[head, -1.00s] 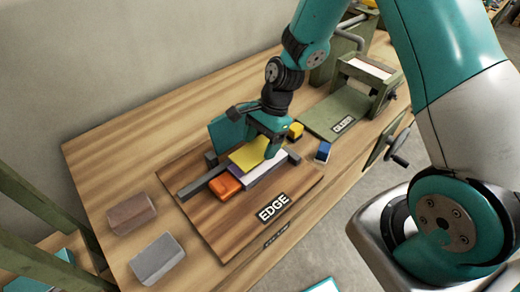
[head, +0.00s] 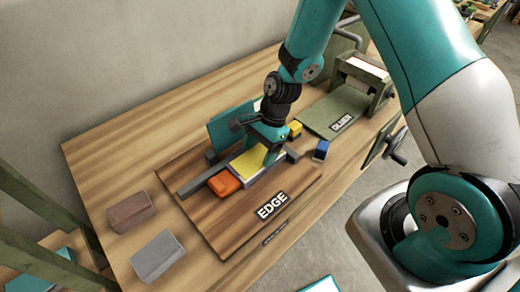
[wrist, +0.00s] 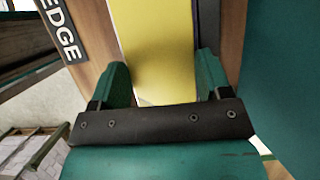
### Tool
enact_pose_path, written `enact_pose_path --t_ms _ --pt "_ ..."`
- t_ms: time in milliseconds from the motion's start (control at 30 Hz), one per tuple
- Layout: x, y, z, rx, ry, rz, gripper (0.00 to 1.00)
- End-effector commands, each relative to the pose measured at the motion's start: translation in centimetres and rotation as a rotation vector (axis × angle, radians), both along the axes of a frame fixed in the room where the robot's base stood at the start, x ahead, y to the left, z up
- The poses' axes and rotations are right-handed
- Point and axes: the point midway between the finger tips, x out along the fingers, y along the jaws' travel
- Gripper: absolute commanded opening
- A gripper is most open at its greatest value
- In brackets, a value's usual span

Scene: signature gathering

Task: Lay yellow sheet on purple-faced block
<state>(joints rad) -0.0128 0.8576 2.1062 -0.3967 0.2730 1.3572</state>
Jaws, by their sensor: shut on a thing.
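The yellow sheet (head: 250,161) lies flat on top of the block on the wooden EDGE board. My gripper (head: 268,148) is shut on the sheet's right end, low over the board. In the wrist view the yellow sheet (wrist: 155,45) runs between the fingers of my gripper (wrist: 167,85). The block shows only as a thin pale purple edge (head: 262,178) under the sheet; its face is hidden. An orange block (head: 224,183) sits against the left end of the stack.
A grey bar (head: 204,180) runs along the stack's back side. A teal panel (head: 228,126) stands behind it. Yellow (head: 295,128) and blue (head: 321,149) blocks lie to the right, near the GLUER press (head: 340,112). Brown and grey blocks lie at left. The board's front is clear.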

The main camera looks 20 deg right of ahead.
Motion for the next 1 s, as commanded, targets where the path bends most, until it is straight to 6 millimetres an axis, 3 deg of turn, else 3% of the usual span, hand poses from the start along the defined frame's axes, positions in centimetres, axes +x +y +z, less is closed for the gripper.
enact_pose_path --t_ms 33,133,533,667,1000 --pt "-0.4 -0.1 -1.4 -0.011 0.007 0.001 0.73" --pt "-0.5 -0.1 -1.5 -0.011 0.009 0.002 0.96" --pt "-0.6 -0.2 -1.1 -0.011 0.011 0.003 0.97" --pt "-0.4 -0.6 0.4 -0.01 0.008 -0.001 0.97" --pt "0.8 -3.4 7.9 -0.007 0.003 -0.004 0.97"
